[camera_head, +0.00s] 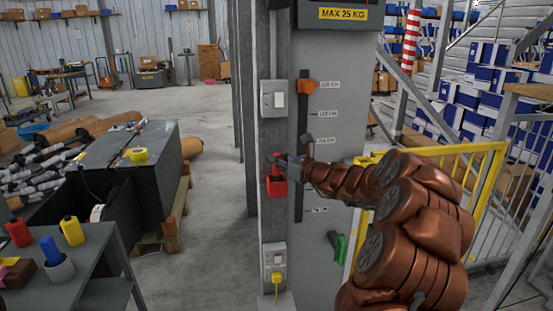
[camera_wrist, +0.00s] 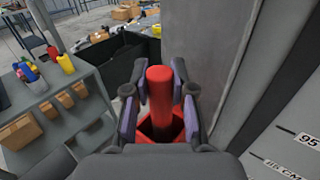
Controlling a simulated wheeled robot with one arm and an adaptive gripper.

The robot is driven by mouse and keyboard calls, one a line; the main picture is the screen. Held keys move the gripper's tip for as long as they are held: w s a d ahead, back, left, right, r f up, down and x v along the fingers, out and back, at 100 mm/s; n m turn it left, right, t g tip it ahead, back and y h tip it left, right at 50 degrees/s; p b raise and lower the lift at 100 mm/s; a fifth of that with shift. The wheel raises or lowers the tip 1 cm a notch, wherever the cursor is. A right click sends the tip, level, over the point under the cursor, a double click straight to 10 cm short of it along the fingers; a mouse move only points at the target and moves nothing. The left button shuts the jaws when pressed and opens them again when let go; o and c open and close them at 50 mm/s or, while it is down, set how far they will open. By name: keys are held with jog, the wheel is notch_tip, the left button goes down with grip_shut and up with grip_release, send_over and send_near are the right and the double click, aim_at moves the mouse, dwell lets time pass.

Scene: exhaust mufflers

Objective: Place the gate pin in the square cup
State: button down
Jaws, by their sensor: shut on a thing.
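My gripper (camera_head: 284,160) is at the front of the grey post, with its two fingers on either side of the red gate pin (camera_wrist: 160,84) in the wrist view. It is shut on the pin, which is upright; a little of its red shows in the head view. The red square cup (camera_head: 277,188) is fixed to the post just below my gripper. In the wrist view the square cup (camera_wrist: 147,126) surrounds the lower end of the pin. How deep the pin sits in it is hidden.
A white switch box (camera_head: 273,100) is above the cup and a socket with a yellow plug (camera_head: 276,277) below. An orange slider (camera_head: 305,87) is on the measuring panel to the right. A yellow gate (camera_head: 485,180) stands right; a side table (camera_head: 84,278) with bottles stands left.

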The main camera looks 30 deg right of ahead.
jog(key=shift+f, duration=0.1)
jog(key=c, duration=1)
grip_release()
jog(key=b+v, duration=0.1)
jog(key=v, duration=1.1)
jog(key=shift+a, duration=0.1)
